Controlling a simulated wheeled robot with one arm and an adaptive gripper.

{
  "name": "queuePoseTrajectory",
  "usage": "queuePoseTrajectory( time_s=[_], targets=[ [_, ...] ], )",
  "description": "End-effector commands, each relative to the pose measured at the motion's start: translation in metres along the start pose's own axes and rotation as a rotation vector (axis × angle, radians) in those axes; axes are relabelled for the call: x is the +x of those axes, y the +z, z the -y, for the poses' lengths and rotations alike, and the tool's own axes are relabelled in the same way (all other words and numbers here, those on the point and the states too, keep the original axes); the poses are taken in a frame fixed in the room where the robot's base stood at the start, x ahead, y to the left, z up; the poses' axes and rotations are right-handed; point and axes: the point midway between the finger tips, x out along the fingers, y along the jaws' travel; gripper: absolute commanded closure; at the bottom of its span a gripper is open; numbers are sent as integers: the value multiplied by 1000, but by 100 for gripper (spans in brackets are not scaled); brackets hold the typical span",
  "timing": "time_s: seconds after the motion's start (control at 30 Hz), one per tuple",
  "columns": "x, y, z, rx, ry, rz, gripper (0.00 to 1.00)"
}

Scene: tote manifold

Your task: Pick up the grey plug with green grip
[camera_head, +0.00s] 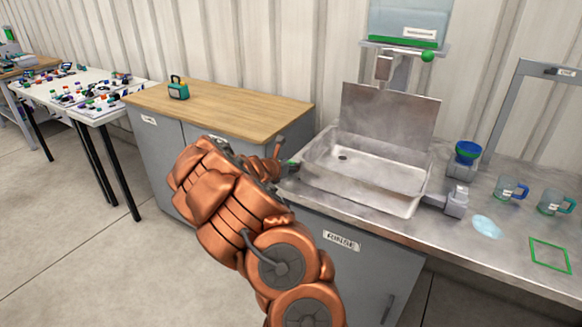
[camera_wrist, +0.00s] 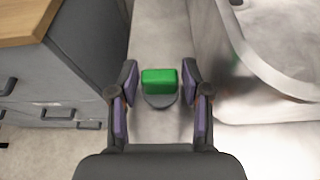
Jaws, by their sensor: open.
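The plug shows in the wrist view as a green block grip (camera_wrist: 159,81) on a round grey base (camera_wrist: 160,101). It rests on the metal counter strip left of the sink. My gripper (camera_wrist: 160,80) is open, with one finger on each side of the green grip and a gap on both sides. In the head view my gripper (camera_head: 279,158) is at the sink's left end, and a small bit of the green grip (camera_head: 292,162) shows beside it. The rest of the plug is hidden there by my arm.
The steel sink (camera_head: 368,178) stands right of my gripper, and the wooden-topped cabinet (camera_head: 235,108) stands to the left.

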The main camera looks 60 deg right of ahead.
Motion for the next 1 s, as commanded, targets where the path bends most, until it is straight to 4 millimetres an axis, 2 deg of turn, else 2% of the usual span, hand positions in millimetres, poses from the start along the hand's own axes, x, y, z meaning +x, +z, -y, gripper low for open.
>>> queuePoseTrajectory(
  time_s=[0.3, 0.67, 1.0],
  targets=[
    [3, 0, 0, 1, 1, 1, 53],
    [2, 0, 0, 2, 1, 1, 90],
    [0, 6, -1, 3, 1, 2, 90]
  ],
)
